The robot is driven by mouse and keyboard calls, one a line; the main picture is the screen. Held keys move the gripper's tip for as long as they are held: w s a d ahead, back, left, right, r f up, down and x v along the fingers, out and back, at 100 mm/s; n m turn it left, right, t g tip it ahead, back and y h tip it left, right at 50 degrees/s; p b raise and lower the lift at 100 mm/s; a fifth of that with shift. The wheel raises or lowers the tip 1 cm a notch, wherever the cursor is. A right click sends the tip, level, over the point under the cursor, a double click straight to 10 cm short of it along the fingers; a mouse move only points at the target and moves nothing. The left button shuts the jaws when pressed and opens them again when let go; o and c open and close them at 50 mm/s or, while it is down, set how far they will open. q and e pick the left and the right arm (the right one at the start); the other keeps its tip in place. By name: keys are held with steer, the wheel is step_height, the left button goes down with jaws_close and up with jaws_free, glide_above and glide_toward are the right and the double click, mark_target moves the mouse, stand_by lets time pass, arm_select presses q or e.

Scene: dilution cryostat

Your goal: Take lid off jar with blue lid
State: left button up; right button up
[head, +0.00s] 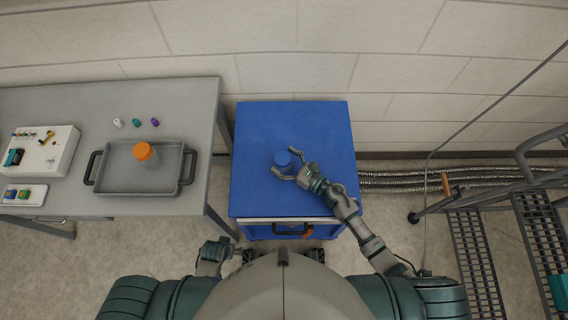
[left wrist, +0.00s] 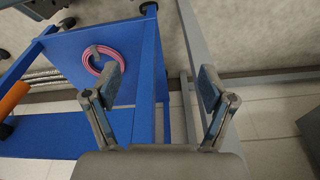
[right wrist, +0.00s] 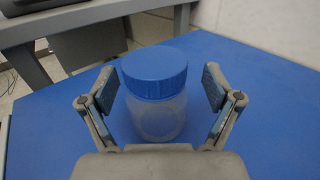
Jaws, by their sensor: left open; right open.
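The jar with the blue lid (head: 284,160) stands upright on the blue cart top. In the right wrist view its blue lid (right wrist: 154,72) sits on the clear, frosted body (right wrist: 158,118). My right gripper (head: 284,173) is open, with its fingers on either side of the jar; in the right wrist view a gap shows between each finger and the lid. My left gripper (left wrist: 160,88) is open and empty, low beside the cart, facing its side and legs.
The blue cart top (head: 255,125) is otherwise clear. At left, a grey table (head: 60,105) holds a tray (head: 115,175) with an orange-lidded jar (head: 148,155), several small vials and a white device (head: 45,150). Metal steps (head: 475,250) stand at right.

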mark_target(283, 157)
steer(key=shift+a, duration=0.45)
steer(key=c, duration=1.3)
steer(key=shift+d+r, duration=0.2)
steer(key=shift+d, duration=0.1)
steer(key=shift+r, duration=0.25)
step_height(283, 157, up, 3)
steer(key=shift+p, duration=0.85)
arm_select(q)
steer(key=shift+a+r+b, duration=0.2)
steer(key=shift+a+b, duration=0.15)
steer(key=shift+b, duration=0.6)
arm_select(e)
steer(key=s+d, duration=0.3)
steer(key=s, duration=0.1)
steer(key=s+d, duration=0.3)
steer(key=s, duration=0.1)
steer(key=s+d+r, duration=0.1)
steer(key=s+d, duration=0.2)
steer(key=s, duration=0.2)
steer(key=shift+r, duration=0.1)
